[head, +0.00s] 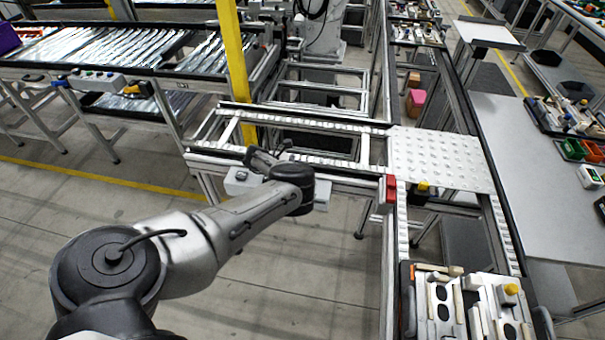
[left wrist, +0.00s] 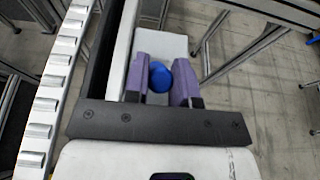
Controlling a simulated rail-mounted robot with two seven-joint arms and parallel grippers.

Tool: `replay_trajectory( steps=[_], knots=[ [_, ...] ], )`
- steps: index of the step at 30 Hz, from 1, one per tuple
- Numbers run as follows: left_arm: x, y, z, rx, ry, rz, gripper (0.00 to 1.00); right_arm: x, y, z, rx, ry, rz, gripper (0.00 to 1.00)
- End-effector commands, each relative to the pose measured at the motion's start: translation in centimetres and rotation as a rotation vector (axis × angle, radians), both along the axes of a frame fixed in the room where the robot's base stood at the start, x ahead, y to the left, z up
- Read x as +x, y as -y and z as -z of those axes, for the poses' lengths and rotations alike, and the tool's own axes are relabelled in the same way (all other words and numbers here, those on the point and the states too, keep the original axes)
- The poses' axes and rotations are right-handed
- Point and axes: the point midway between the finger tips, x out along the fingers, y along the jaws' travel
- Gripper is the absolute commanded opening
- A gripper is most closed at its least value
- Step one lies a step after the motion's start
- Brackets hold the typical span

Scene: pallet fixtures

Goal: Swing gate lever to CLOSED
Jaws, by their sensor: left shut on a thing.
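My left gripper (left wrist: 160,85) is shut on a round blue knob (left wrist: 160,77), which sits between its two purple fingers. I take the knob to be the end of the gate lever; the rest of the lever is hidden. A pale housing (left wrist: 165,43) shows just beyond the fingers. In the head view my left arm reaches to a light grey box (head: 238,182) on the near side of the conveyor, and my wrist hides the fingers and the knob. No CLOSED marking can be read. My right gripper is in neither view.
The roller conveyor (head: 335,160) runs behind my wrist to a white studded plate (head: 437,158). A red box (head: 388,190) and a yellow-topped black device (head: 422,190) stand at the corner. A yellow post (head: 235,70) rises behind the wrist. A loaded pallet fixture (head: 470,305) sits lower right.

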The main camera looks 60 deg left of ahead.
Motion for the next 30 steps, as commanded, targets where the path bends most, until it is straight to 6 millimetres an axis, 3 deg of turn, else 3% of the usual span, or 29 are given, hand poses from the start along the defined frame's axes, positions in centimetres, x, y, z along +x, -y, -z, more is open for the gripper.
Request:
replay_trajectory(
  steps=[11, 12, 20, 30],
  knots=[
    [0.02, 0.03, -0.06, -0.005, 0.007, 0.002, 0.01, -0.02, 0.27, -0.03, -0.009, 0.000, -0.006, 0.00],
    [0.03, 0.03, -0.06, -0.004, 0.006, 0.002, 0.25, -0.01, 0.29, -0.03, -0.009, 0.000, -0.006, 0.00],
    [0.01, 0.02, 0.01, -0.003, 0.004, 0.001, 0.50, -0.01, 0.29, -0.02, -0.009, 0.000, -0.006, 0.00],
    [-0.48, -0.38, -0.37, -0.002, 0.002, -0.001, 0.50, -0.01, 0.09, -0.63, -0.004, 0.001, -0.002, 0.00]
  ],
)
